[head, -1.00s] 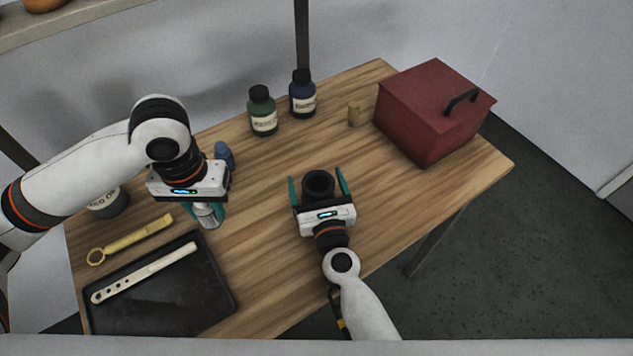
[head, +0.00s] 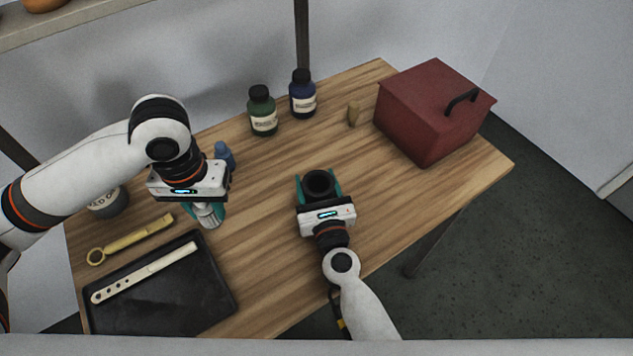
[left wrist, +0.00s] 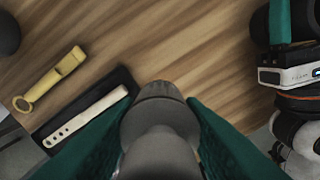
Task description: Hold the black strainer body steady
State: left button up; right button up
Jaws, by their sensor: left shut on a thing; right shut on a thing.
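The black strainer body (head: 319,183) stands on the wooden table, its round open top facing up. My right gripper (head: 321,187) is shut on it, with a teal finger against each side. It is partly visible at the right edge of the left wrist view. My left gripper (head: 207,211) is shut on a grey metallic cylindrical part (left wrist: 160,125) above the table, left of the strainer body. In the head view only the lower end of that part shows below the gripper; the teal fingers flank it in the left wrist view.
A black tray (head: 205,300) holds a cream bar with holes (head: 145,272). A yellow ring-ended tool (head: 130,240) lies behind it. Green (head: 263,112) and blue (head: 302,95) bottles, a small wooden peg (head: 353,113) and a red box (head: 425,115) stand at the back. Bare wood lies between the grippers.

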dwell(0.3)
pick_arm(q)
jog(key=w+d+r, duration=0.1)
jog(key=w+d, duration=0.4)
jog(key=d, duration=0.3)
send_near(318, 175)
jog(key=s+r, duration=0.1)
jog(key=s, duration=0.1)
jog(key=shift+s, duration=0.1)
jog(key=shift+f, duration=2.45)
jog(key=shift+f, duration=1.4)
jog(key=o, duration=1.1)
jog(key=shift+c, duration=0.2)
